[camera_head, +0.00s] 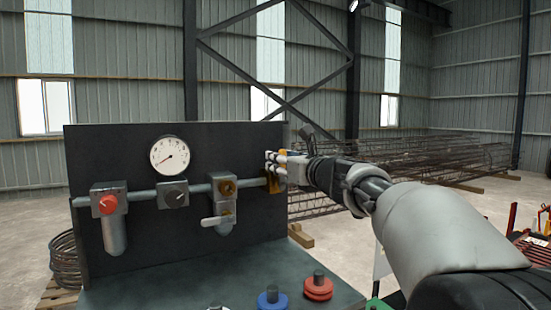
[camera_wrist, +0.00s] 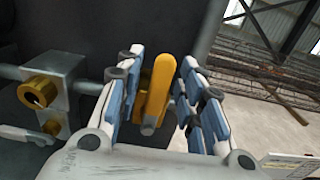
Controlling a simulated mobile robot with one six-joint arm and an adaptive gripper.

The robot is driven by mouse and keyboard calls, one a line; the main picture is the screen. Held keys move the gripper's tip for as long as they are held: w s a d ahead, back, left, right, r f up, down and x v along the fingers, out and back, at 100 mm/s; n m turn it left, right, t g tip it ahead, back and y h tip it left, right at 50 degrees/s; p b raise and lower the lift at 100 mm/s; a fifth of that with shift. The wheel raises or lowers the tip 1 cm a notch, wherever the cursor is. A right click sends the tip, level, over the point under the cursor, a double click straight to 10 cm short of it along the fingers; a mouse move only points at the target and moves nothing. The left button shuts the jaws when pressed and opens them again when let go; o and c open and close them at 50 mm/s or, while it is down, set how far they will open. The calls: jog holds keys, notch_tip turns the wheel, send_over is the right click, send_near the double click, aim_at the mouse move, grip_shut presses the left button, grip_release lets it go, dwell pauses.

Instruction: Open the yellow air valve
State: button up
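The yellow air valve (camera_head: 274,184) is at the right end of the horizontal pipe on the dark panel, partly hidden by my gripper (camera_head: 273,167) in the head view. The fingers are open, one on each side of the handle. A narrow gap shows on the right side.
Left of the valve, the pipe carries a brass-fitted block (camera_head: 227,188) with a grey lever, a black-knob block (camera_head: 174,195) and a red-knob regulator (camera_head: 110,205). A pressure gauge (camera_head: 169,154) sits above. Blue (camera_head: 271,300) and red (camera_head: 318,288) knobs stand on the bench.

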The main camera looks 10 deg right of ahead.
jog(key=shift+w, duration=0.1)
jog(key=shift+c, duration=0.2)
grip_shut()
dwell(0.6)
